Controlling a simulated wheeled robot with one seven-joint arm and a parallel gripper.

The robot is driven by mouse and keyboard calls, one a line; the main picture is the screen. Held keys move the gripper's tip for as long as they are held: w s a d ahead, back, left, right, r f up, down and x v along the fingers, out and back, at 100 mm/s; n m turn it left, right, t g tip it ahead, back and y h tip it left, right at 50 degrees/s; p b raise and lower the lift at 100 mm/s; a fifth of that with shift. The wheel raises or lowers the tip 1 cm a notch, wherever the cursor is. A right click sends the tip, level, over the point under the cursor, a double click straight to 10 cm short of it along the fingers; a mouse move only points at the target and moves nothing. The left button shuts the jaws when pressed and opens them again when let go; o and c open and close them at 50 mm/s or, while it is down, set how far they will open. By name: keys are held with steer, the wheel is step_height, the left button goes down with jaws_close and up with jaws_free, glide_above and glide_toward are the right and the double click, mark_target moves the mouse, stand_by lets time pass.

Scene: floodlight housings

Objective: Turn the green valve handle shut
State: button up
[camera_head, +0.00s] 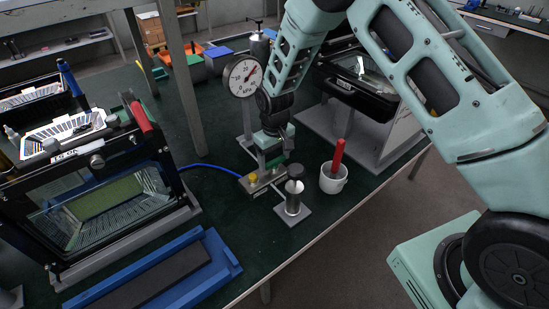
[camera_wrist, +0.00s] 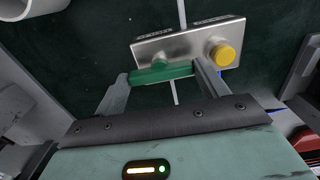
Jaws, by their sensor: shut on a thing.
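The green valve handle (camera_wrist: 160,74) is a flat green bar on a small metal valve block (camera_wrist: 190,42). In the wrist view it lies between the fingers of my gripper (camera_wrist: 165,84), which is shut on it. The block also carries a yellow round knob (camera_wrist: 222,55). In the head view my gripper (camera_head: 270,160) points down over the block (camera_head: 264,182), and a bit of the green handle (camera_head: 276,161) shows beside it. The yellow knob (camera_head: 253,178) is left of the gripper.
A pressure gauge (camera_head: 243,75) stands behind. A metal post with a black knob (camera_head: 293,190) and a white mug (camera_head: 334,178) with a red-handled tool (camera_head: 338,153) are close on the right. A blue hose (camera_head: 212,169) runs left towards the floodlight housing (camera_head: 100,195). A blue tray (camera_head: 222,258) lies in front.

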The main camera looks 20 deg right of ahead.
mark_target(274, 160)
stand_by(0.3)
steer(key=o, duration=1)
steer(key=shift+r, duration=0.15)
step_height(274, 160, up, 17)
steer(key=shift+r+b, duration=0.1)
steer(key=shift+b, duration=1.1)
steer(key=s+a+r+n+y, duration=0.15)
steer(key=s+a, duration=0.25)
steer(key=s, duration=0.5)
steer(key=s+a+r+n+h, duration=0.1)
steer(key=s+a+r, duration=0.25)
steer(key=s, duration=0.65)
steer(key=shift+n, duration=0.85)
steer(key=s, duration=1.4)
steer(key=shift+s+d+f, duration=0.25)
steer(key=shift+d+f, duration=0.15)
